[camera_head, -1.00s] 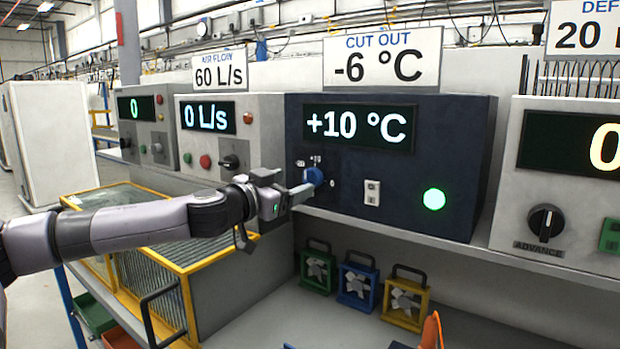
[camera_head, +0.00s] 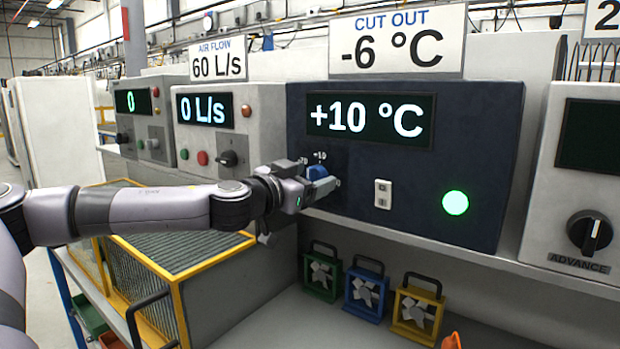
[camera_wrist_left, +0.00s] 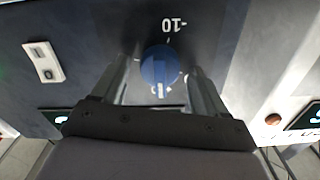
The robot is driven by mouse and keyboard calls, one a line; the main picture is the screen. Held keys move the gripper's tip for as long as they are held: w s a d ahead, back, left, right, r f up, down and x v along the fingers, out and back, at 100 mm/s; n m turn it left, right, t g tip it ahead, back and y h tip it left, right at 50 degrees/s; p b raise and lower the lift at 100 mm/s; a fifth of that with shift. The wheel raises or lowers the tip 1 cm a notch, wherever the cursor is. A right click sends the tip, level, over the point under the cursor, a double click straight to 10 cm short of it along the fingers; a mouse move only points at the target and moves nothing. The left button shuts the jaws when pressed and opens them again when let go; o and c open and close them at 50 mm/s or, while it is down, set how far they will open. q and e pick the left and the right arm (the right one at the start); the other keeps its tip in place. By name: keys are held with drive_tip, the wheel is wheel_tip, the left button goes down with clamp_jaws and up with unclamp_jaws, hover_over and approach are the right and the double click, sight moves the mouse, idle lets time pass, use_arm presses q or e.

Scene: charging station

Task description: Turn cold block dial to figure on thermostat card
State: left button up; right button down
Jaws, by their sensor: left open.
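The blue dial (camera_head: 318,172) sits on the dark cold block panel (camera_head: 270,110), whose display (camera_head: 370,121) reads +10 °C. The thermostat card (camera_head: 396,41) above it reads CUT OUT -6 °C. My left gripper (camera_head: 322,186) is open at the dial. In the left wrist view the blue dial (camera_wrist_left: 160,67) shows between the two spread fingers (camera_wrist_left: 163,82); I cannot tell whether they touch it. A -10 mark (camera_wrist_left: 174,25) is printed on the panel near the dial. The gripper hides part of the dial and its scale in the head view. My right gripper is out of view.
A white switch (camera_head: 383,194) and a lit green lamp (camera_head: 455,202) are right of the dial. The air flow box (camera_head: 262,125) stands to the left, and the box with the ADVANCE knob (camera_head: 589,232) to the right. Small fans (camera_head: 366,288) stand on the lower shelf.

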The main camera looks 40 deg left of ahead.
use_arm(q)
drive_tip(key=c, duration=1.1)
drive_tip(key=shift+o, duration=0.2)
drive_tip(key=shift+m, duration=0.3)
